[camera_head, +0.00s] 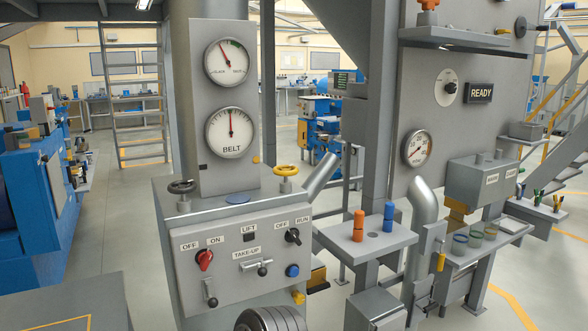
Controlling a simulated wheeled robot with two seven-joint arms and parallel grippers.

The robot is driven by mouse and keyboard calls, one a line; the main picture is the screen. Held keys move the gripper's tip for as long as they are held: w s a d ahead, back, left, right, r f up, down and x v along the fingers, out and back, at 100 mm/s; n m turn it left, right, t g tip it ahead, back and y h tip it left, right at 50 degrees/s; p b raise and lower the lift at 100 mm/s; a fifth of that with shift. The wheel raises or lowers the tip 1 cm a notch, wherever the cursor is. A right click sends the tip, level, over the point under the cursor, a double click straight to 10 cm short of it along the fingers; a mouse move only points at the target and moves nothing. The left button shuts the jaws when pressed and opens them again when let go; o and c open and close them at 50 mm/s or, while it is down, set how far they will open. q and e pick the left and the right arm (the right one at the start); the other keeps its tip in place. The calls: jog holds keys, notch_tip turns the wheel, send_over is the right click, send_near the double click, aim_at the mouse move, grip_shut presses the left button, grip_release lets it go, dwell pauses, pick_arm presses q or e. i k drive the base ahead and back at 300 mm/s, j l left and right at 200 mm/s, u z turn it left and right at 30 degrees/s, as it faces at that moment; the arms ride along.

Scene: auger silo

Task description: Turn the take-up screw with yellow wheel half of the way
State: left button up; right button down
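A dark handwheel (181,187) on a similar stem stands at the left end of the console. The TAKE-UP label (247,253) is on the console's sloped front, above a small lever (262,268). The BELT gauge (231,132) stands on the panel behind, with its needle nearly straight up. Neither of my grippers is in view.
The console front (230,285) carries a red knob (204,260), a black knob (293,236) and a blue button (292,270). A slanted grey pipe (321,174) rises right of the yellow wheel. Orange and blue pegs stand on a shelf (340,240) further right.

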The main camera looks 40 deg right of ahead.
aim_at(285, 171)
jog(key=z, duration=1.45)
